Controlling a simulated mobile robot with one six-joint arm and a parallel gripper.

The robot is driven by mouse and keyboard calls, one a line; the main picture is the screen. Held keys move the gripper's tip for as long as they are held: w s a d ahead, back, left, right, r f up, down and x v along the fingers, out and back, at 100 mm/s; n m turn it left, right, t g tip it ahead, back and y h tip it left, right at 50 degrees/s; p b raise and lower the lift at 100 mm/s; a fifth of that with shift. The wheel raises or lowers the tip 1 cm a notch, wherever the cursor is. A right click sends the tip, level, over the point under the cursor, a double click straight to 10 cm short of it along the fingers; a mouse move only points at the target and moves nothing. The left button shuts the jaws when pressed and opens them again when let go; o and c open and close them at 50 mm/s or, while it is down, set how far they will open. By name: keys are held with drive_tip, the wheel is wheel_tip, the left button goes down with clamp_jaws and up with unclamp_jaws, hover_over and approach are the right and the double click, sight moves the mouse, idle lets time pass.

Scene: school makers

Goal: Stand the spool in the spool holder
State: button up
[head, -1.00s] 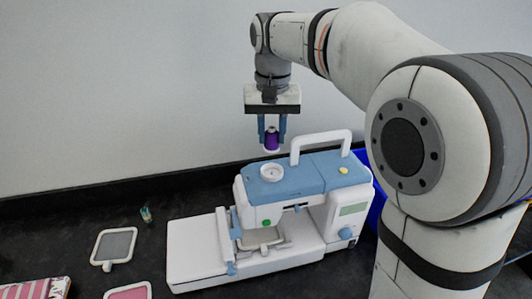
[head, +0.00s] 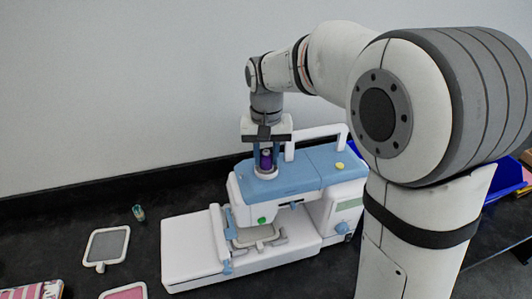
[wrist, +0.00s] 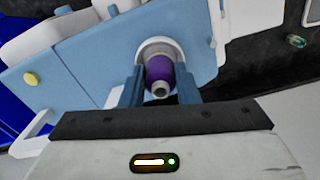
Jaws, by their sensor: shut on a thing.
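The purple spool (head: 266,160) is upright between the two blue fingers of my gripper (head: 266,163), which is shut on it. The wrist view also shows the spool (wrist: 160,74) between the fingertips (wrist: 160,85). The spool holder (head: 266,174) is a round white seat on the blue top of the white and blue sewing machine (head: 300,180). The spool is right over the holder, its lower end at or in the seat. I cannot tell whether it touches the bottom. The holder's white rim (wrist: 157,44) shows behind the spool in the wrist view.
The machine's white carry handle (head: 318,130) rises close to the right of my gripper. A grey hoop (head: 107,245), a pink hoop (head: 126,292) and a small green spool (head: 138,212) lie on the dark table to the left. A blue bin (head: 505,188) is at the right.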

sight(266, 153)
drive_tip(key=o, duration=0.9)
drive_tip(key=shift+f, duration=0.1)
drive_tip(key=shift+o, duration=0.2)
wheel_tip(266, 153, up, 11)
drive_tip(key=s+d+f+t, duration=0.1)
drive_tip(key=s+d+f, duration=0.4)
drive_tip(key=s+d, duration=0.2)
drive_tip(key=s+d+f+t, duration=0.2)
drive_tip(key=s+d+f, duration=0.4)
drive_tip(key=s, duration=0.6)
drive_tip(key=shift+s+d+b, duration=0.3)
drive_tip(key=shift+d+b, duration=0.1)
drive_tip(key=shift+d, duration=0.3)
